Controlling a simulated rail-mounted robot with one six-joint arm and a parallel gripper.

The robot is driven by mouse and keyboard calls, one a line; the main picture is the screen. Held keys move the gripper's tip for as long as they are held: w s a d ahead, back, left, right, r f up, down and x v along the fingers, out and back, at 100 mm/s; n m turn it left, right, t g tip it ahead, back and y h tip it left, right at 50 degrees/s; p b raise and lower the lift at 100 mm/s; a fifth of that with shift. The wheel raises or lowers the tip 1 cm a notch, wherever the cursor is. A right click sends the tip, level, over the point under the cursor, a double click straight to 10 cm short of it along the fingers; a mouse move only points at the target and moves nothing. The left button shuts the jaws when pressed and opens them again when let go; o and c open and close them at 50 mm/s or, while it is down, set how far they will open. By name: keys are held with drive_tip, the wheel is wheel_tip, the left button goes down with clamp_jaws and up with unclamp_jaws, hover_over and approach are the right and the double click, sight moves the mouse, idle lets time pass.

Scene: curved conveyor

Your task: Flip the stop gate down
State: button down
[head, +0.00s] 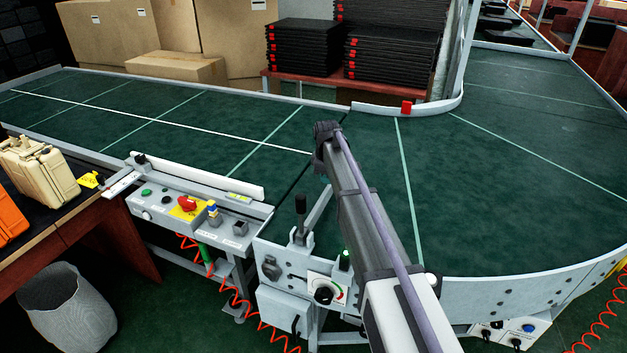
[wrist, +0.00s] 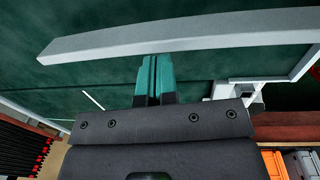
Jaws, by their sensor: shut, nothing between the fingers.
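The stop gate appears as a long pale grey bar (wrist: 200,35) across the top of the wrist view. In the head view a short part of a grey bar (head: 318,207) shows beside the black-handled lever (head: 300,205), slanting up from the conveyor's near edge; my arm hides the rest. My gripper (wrist: 152,60) has its teal fingers together, with nothing between them. Its fingertips meet the bar's lower edge in the wrist picture; I cannot tell whether they touch it. In the head view the fingers are hidden behind my arm.
The green conveyor belt (head: 490,200) is empty and curves right. A control panel (head: 205,212) with a red button stands at the near edge. Black tray stacks (head: 392,55) and cardboard boxes (head: 178,68) stand behind the belt.

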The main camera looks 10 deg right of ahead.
drive_tip(key=shift+w+f+b, duration=0.2)
drive_tip(key=shift+f+b, duration=0.45)
drive_tip(key=shift+f, duration=0.55)
drive_tip(key=shift+s+d+b, duration=0.15)
drive_tip(key=shift+b, duration=0.25)
drive_tip(key=shift+s, duration=0.15)
drive_tip(key=shift+d, duration=0.1)
drive_tip(key=shift+r+p, duration=0.65)
drive_tip(key=shift+p, duration=0.2)
wheel_tip(320, 180, up, 13)
drive_tip(key=p, duration=1.3)
drive_tip(key=shift+w+a, duration=0.2)
drive_tip(key=shift+w, duration=0.05)
